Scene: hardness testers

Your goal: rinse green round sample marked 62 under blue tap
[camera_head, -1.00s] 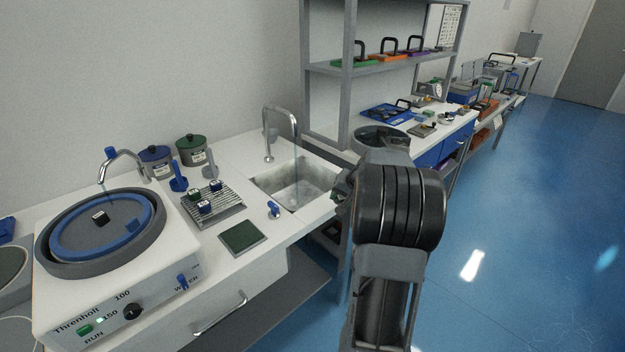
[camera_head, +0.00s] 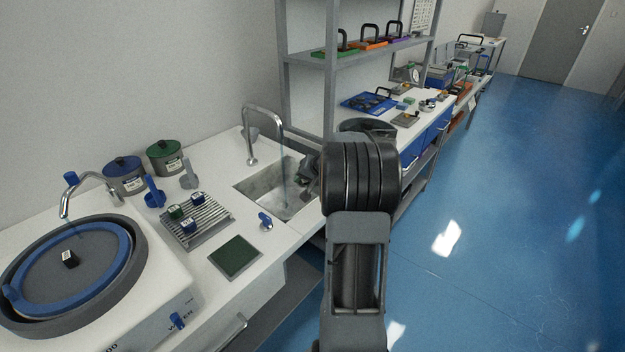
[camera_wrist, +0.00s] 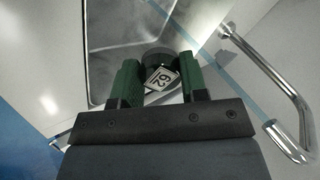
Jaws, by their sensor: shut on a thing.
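My gripper (camera_wrist: 158,85) is shut on the sample (camera_wrist: 157,56), a dark round piece with a white label reading 62, held between the green fingers in the wrist view. In the head view my gripper (camera_head: 308,172) is at the right side of the sink (camera_head: 256,188), and my arm hides the sample. The metal tap (camera_head: 262,108) arches over the sink; it also shows at the right of the wrist view (camera_wrist: 270,70). A thin bluish water stream (camera_head: 283,165) falls from it. In the wrist view the stream (camera_wrist: 205,52) passes just right of the sample, apparently apart from it.
A blue valve handle (camera_head: 265,220) stands on the counter before the sink. Left are a rack (camera_head: 205,225) with several small samples, a green pad (camera_head: 235,257), two lidded jars and a polisher (camera_head: 100,270) with its own tap. A shelf post (camera_head: 329,105) rises behind my arm.

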